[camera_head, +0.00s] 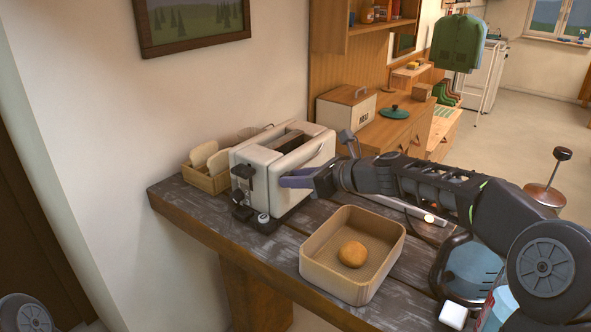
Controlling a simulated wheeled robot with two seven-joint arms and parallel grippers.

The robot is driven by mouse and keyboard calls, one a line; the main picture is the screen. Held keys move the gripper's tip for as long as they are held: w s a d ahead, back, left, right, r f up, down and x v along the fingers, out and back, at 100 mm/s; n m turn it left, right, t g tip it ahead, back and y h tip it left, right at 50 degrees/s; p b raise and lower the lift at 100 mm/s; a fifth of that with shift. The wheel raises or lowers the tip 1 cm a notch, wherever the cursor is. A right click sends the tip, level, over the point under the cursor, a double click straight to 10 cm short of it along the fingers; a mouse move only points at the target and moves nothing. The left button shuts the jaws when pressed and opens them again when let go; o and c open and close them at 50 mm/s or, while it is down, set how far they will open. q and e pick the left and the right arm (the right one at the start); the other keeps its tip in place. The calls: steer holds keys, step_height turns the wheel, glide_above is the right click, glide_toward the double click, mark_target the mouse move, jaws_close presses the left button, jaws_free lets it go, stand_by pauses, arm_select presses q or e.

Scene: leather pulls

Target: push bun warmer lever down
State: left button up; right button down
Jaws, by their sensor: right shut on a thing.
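The bun warmer (312,154) is a cream, toaster-like box with a dark slot on top, standing on the dark wooden counter against the wall. A black lever assembly (241,174) is on its near left end, with a small pale knob (263,217) low beside it. My right gripper (284,181) reaches in from the right. Its bluish fingers are at the warmer's right-hand long side, to the right of the black lever. The fingers look shut; what is between them is hidden, and contact with the warmer cannot be told. My left gripper is out of view.
A wooden basket with bread slices (206,180) stands left of the warmer. A square tray (330,281) holding a round bun (353,254) stands in front, below my right arm. A small white block (453,315) lies near the bottom. The counter's left front strip is clear.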

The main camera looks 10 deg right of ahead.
stand_by(0.4)
steer(key=c, duration=1.1)
jaws_free()
steer(key=shift+d, duration=0.1)
steer(key=b+v, duration=0.1)
steer(key=v, duration=0.6)
steer(key=shift+s+d+r, duration=0.1)
steer(key=shift+s+d, duration=0.1)
steer(key=shift+s, duration=0.1)
